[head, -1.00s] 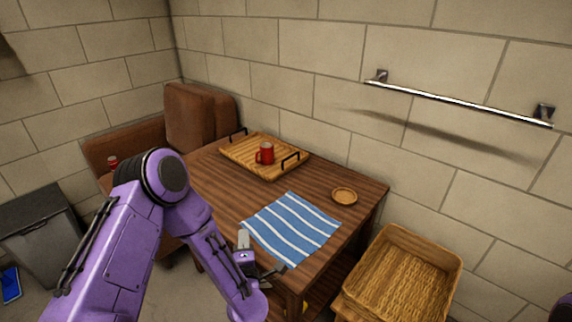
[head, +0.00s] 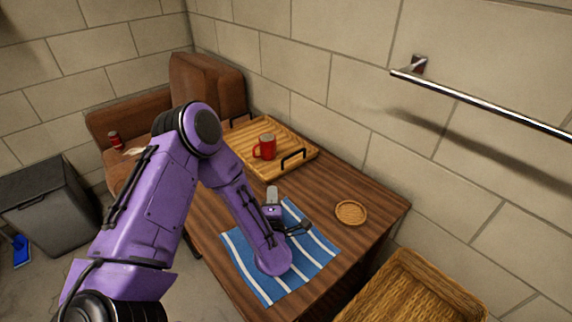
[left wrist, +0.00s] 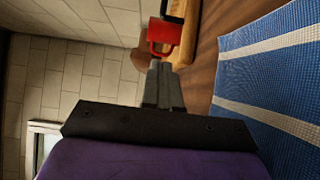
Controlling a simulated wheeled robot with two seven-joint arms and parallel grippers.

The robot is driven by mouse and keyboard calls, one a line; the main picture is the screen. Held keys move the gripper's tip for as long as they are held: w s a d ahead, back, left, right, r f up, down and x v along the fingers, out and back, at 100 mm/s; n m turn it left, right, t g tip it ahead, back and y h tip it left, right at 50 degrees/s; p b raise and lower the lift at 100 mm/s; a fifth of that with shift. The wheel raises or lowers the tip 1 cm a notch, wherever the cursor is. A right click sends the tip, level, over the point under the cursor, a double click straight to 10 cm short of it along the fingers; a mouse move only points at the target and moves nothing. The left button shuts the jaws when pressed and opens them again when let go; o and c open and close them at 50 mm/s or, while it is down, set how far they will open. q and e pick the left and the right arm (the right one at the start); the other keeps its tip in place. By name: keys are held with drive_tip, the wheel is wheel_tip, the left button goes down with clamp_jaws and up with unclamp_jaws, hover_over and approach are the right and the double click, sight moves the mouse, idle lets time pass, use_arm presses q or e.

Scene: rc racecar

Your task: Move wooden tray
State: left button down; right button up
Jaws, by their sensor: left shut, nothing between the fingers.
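The wooden tray (head: 243,141) lies on the brown table, towards its far end by the wall, with a black handle at each end. A red mug (head: 267,147) stands on it. My left gripper (head: 272,191) is shut and empty, above the blue striped cloth and short of the tray's near side. In the left wrist view the closed fingers (left wrist: 164,86) point towards the red mug (left wrist: 164,34) and a partly visible edge of the tray (left wrist: 186,40). My right gripper is not in view.
The blue and white cloth (head: 312,246) lies on the table (head: 372,223), with a round woven coaster (head: 351,212) to its right. A wicker basket (head: 412,296) stands at the near right. A brown bench (head: 203,82) is behind the table. A metal bar (head: 480,103) is on the wall.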

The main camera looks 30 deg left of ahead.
use_arm(q)
drive_tip(key=x, duration=0.9)
drive_tip(key=shift+w+d, duration=0.25)
drive_tip(key=shift+w, duration=0.95)
drive_tip(key=shift+w+d, duration=0.1)
drive_tip(key=shift+w, duration=0.4)
